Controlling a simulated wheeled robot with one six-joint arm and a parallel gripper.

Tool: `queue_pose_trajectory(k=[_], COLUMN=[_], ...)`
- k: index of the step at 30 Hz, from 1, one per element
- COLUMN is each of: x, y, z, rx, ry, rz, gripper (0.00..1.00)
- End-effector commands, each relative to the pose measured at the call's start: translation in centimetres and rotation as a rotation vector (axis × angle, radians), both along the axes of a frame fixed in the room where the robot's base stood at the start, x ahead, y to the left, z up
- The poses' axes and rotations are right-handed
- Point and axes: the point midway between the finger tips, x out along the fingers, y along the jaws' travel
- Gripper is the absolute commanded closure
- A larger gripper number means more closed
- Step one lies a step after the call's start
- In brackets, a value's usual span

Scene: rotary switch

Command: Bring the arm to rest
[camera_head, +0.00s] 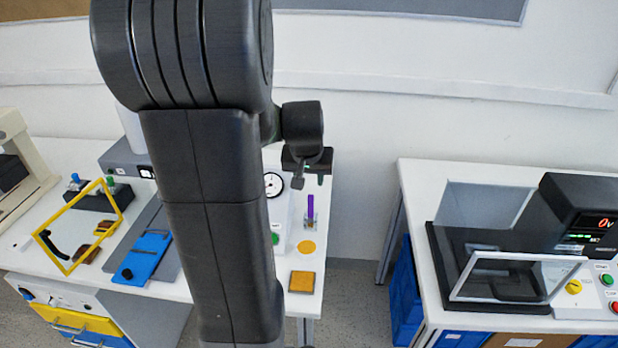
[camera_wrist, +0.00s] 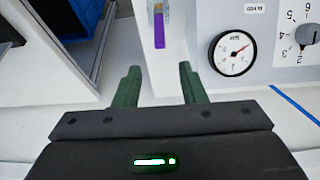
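My gripper (camera_wrist: 158,72) is open in the wrist view, its two green fingers apart with nothing between them. In the head view my gripper (camera_head: 310,178) shows small behind my raised dark arm, above the bench near the round gauge. In the wrist view a rotary switch (camera_wrist: 306,34) with a numbered dial is at the upper right edge, partly cut off and apart from the fingers. The gauge also shows in the head view (camera_head: 273,185), beside my arm. The switch is not clear in the head view.
A purple-filled vial (camera_head: 310,207) stands close below my gripper. A yellow disc (camera_head: 306,247) and an orange square pad (camera_head: 302,282) lie nearby. The left bench holds a yellow frame (camera_head: 122,205) and a blue plate (camera_head: 142,256). A clear-shielded device (camera_head: 500,277) stands on the right bench.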

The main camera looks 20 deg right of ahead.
Motion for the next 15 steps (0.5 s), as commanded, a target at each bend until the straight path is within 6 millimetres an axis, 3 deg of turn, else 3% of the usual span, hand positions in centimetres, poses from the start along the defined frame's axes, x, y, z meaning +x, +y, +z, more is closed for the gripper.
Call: queue_pose_trajectory(k=[8, 15], x=[0.5, 1.6], y=[-0.2, -0.8], z=[-1.3, -4.6], rx=[0.002, 0.003], ry=[0.003, 0.004], rz=[-0.001, -0.001], gripper=[0.63, 0.63])
